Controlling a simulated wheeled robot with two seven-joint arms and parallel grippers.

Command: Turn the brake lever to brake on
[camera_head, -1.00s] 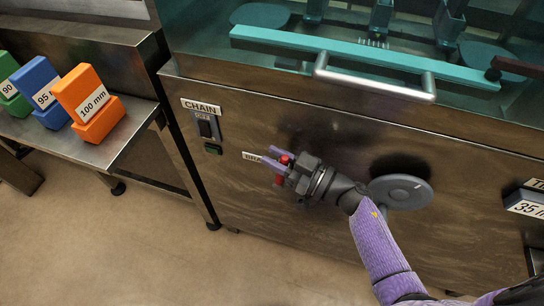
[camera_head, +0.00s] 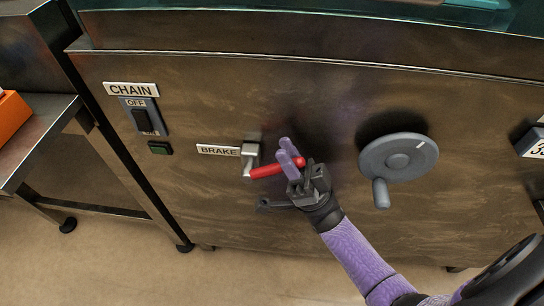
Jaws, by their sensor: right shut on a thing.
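The brake lever (camera_head: 266,171) has a red handle on a light metal hub, just right of the BRAKE label (camera_head: 218,150) on the machine's front panel. Its handle points right and slightly up from the hub. My right gripper (camera_head: 291,160) is shut on the red handle near its outer end, with purple fingertips on either side of it. The fingers hide part of the handle. My left gripper is not in view.
A grey handwheel (camera_head: 398,157) with a knob sticks out to the right of my gripper. A CHAIN switch (camera_head: 142,118) and a dark green button (camera_head: 159,148) are on the panel at left. A metal side table (camera_head: 45,125) stands at far left.

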